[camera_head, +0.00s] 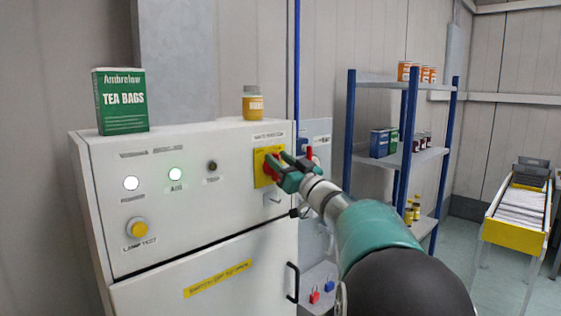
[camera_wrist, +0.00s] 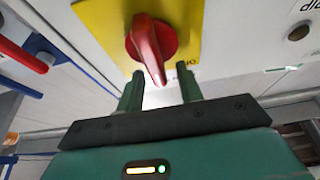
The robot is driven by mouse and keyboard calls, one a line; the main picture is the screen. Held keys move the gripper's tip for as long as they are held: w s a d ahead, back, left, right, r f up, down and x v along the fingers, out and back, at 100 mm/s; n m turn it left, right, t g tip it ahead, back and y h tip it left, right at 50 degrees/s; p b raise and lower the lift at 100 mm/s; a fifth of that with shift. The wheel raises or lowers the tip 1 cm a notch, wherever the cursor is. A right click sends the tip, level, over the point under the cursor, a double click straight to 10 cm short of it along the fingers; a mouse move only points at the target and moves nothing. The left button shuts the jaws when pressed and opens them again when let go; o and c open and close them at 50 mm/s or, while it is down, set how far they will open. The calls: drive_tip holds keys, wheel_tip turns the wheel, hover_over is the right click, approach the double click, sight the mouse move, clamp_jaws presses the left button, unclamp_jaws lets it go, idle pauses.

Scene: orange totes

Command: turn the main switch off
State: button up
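The main switch is a red rotary handle (camera_wrist: 150,42) on a yellow plate (camera_wrist: 98,22), on the front of a white cabinet (camera_head: 200,137). In the head view the yellow plate (camera_head: 259,178) shows at the cabinet's upper right, partly covered by my gripper (camera_head: 274,170). In the wrist view my gripper (camera_wrist: 160,72) has its two green fingers apart. The handle's lower tip reaches between the fingertips, with a visible gap on each side. The handle lies slightly tilted in the wrist picture. Part of an "O" mark shows on the plate's edge near the right finger.
A green tea box (camera_head: 121,102) and an orange-labelled jar (camera_head: 253,104) stand on the cabinet. A red lever (camera_head: 309,153) is close right. Blue shelving (camera_head: 402,155) stands behind.

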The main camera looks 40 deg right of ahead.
drive_tip(key=shift+s, duration=0.1)
clamp_jaws()
drive_tip(key=shift+n, duration=0.4)
drive_tip(key=n+y, duration=0.1)
drive_tip(key=n, duration=0.2)
drive_tip(key=a+n+g+y, duration=0.1)
drive_tip(key=n+y, duration=0.1)
drive_tip(key=n, duration=0.2)
drive_tip(key=n+g+y, duration=0.1)
drive_tip(key=n+y, duration=0.1)
drive_tip(key=n, duration=0.2)
drive_tip(key=shift+a+f, duration=0.25)
drive_tip(key=shift+a, duration=0.05)
drive_tip(key=n, duration=0.2)
drive_tip(key=n+g+y, duration=0.1)
drive_tip(key=n, duration=0.1)
drive_tip(key=f+n+g, duration=0.1)
drive_tip(key=n, duration=0.1)
drive_tip(key=shift+a+n+y, duration=0.3)
drive_tip(key=shift+y, duration=0.1)
drive_tip(key=shift+f+n+g, duration=0.2)
drive_tip(key=shift+n+g, duration=0.3)
drive_tip(key=shift+n, duration=0.5)
drive_tip(key=shift+f+n+g, duration=0.15)
drive_tip(key=shift+n+g, duration=0.35)
drive_tip(key=shift+n, duration=0.5)
